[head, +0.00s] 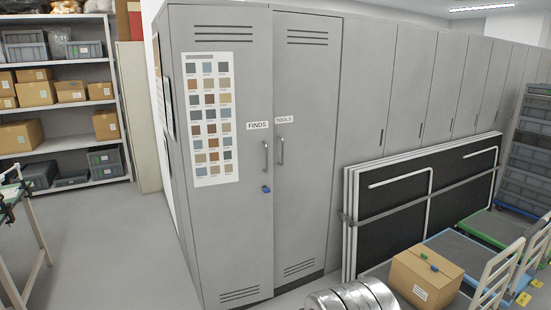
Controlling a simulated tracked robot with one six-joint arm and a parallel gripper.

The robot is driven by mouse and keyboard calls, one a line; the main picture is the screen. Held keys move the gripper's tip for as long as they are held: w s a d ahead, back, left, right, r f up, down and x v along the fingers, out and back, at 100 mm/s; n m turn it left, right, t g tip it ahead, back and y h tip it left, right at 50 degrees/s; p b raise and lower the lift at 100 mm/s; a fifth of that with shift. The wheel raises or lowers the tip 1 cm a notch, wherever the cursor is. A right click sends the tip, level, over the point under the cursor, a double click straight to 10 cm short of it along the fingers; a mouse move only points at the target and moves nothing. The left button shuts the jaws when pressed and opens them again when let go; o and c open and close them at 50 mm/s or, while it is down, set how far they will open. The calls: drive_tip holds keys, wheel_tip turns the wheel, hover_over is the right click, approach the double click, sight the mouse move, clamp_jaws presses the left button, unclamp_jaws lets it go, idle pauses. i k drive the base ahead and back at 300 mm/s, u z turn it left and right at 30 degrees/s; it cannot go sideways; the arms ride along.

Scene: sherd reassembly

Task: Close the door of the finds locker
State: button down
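The finds locker is a tall grey cabinet with a door labelled FINDS (228,255). This door carries a colour chart (209,119), a vertical handle (266,156) and a small blue padlock-like piece (266,189) below the handle. The door stands close to the neighbouring door labelled TOOLS (305,190), which has its own handle (281,151). The lower edge of the FINDS door sits slightly lower in the picture than that of the TOOLS door. I cannot tell whether it is fully shut or slightly ajar. My gripper is not in view.
Folded panels (420,210) lean against the lockers at right. A cardboard box (426,278) sits on a trolley in front of them. Shelves with boxes (35,93) stand at left, with a table edge (10,195) nearer. Floor (115,255) is clear left of the locker.

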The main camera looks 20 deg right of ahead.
sight(222, 56)
drive_tip(key=u, duration=0.05)
drive_tip(key=k, duration=0.4)
drive_tip(key=z, duration=1.3)
drive_tip(key=i, duration=1.55)
drive_tip(key=u, duration=1)
